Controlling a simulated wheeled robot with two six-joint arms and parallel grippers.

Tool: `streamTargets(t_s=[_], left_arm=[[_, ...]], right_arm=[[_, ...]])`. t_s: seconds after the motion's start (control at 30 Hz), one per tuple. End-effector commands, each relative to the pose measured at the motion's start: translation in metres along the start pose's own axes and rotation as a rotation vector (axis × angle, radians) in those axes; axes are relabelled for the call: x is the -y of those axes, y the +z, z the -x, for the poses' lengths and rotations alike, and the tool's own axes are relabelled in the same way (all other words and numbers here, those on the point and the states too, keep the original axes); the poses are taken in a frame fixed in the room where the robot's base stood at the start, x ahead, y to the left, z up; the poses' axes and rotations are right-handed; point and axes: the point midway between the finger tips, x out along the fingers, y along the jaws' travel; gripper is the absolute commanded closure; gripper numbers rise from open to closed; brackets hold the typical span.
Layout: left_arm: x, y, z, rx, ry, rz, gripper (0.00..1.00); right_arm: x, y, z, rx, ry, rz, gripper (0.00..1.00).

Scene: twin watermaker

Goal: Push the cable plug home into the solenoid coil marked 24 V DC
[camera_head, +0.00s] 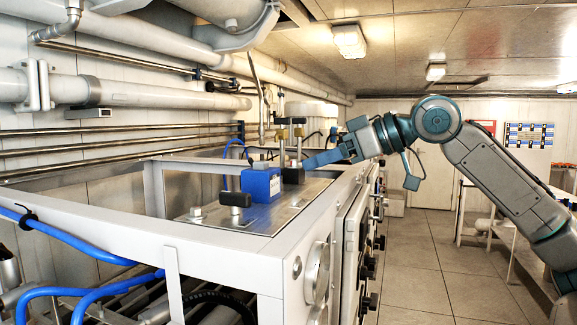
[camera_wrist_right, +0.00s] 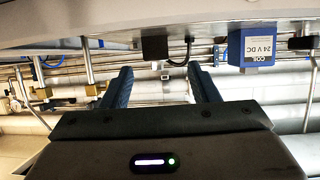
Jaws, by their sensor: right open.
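The blue solenoid coil (camera_head: 262,184) sits on the metal plate on top of the white frame. In the right wrist view the coil (camera_wrist_right: 250,48) shows the label 24 V DC, upside down. A black block with a short black cable, seemingly the cable plug (camera_wrist_right: 155,48), stands apart from the coil; it also shows in the head view (camera_head: 293,175). My right gripper (camera_head: 312,162) reaches in from the right, near the block. My left gripper is out of view.
A black knob-like part (camera_head: 235,199) stands in front of the coil, and brass-coloured fittings (camera_head: 290,133) rise behind it. The white frame (camera_head: 215,248) surrounds the plate. Blue hoses (camera_head: 75,247) run at the left. The aisle floor (camera_head: 415,255) at the right is clear.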

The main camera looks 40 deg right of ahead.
Motion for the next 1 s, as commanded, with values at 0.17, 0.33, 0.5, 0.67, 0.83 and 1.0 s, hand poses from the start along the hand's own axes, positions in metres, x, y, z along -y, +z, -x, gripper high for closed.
streamTargets(t_s=[0.17, 0.33, 0.5, 0.67, 0.83, 1.0], left_arm=[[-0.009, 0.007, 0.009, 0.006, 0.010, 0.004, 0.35], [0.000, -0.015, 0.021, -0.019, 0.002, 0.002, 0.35], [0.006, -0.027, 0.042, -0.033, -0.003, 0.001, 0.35], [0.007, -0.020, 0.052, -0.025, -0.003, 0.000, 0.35], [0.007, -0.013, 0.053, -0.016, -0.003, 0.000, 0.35], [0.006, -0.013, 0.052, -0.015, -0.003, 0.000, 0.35]], right_arm=[[0.000, -0.001, -0.014, 0.001, -0.001, 0.000, 0.45], [-0.002, -0.005, -0.027, 0.003, -0.003, -0.001, 0.45], [-0.004, -0.008, -0.048, 0.003, -0.003, -0.002, 0.45], [-0.004, -0.005, -0.062, 0.002, -0.002, 0.000, 0.45], [-0.004, -0.003, -0.067, -0.001, 0.000, 0.001, 0.45], [-0.005, -0.003, -0.067, -0.001, 0.000, 0.000, 0.47]])
